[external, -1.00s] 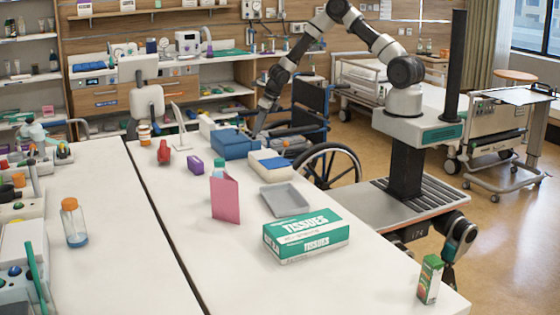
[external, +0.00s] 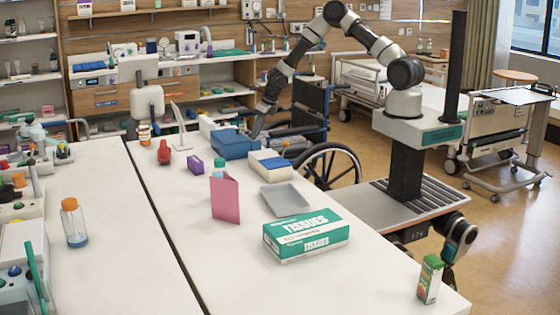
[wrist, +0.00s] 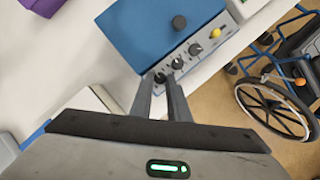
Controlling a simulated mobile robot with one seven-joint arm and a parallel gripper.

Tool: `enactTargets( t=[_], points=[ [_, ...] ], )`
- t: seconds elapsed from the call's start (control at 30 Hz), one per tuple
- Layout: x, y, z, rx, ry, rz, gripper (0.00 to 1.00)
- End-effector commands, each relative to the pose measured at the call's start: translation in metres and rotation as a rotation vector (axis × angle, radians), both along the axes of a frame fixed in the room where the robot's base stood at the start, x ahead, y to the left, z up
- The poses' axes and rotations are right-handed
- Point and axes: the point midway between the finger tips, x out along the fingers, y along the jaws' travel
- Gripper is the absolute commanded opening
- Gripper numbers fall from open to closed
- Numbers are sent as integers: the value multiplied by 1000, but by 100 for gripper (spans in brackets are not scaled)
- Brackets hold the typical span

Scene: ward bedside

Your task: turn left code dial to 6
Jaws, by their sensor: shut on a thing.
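The blue box (external: 234,143) stands on the white table near its far right edge. In the wrist view its blue top (wrist: 165,28) and a grey front panel (wrist: 206,52) with a row of dials show. The left code dial (wrist: 160,76) is the dark knob at the panel's left end. Two more dark dials (wrist: 177,63) (wrist: 195,49) sit beside it, then a yellow knob (wrist: 215,33). My gripper (wrist: 159,80) is shut on the left dial, a finger on each side. The dial's number marks are too small to read. My gripper (external: 256,134) also shows in the external view, beside the box.
A white box with a blue top (external: 270,163) stands close in front of the blue box. A wheelchair (external: 325,160) stands beyond the table's edge. A purple box (external: 195,165), a pink card (external: 225,197), a grey tray (external: 304,201) and a tissue box (external: 306,239) are on the table.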

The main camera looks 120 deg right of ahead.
Motion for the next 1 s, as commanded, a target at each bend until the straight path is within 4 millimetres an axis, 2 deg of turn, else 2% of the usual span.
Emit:
enactTargets(
  t=[0.27, 1.0],
  points=[
    [3, 3, -2, -2, 0, -155, 0],
    [10, 4, -1, 1, 0, -787, 0]
  ],
)
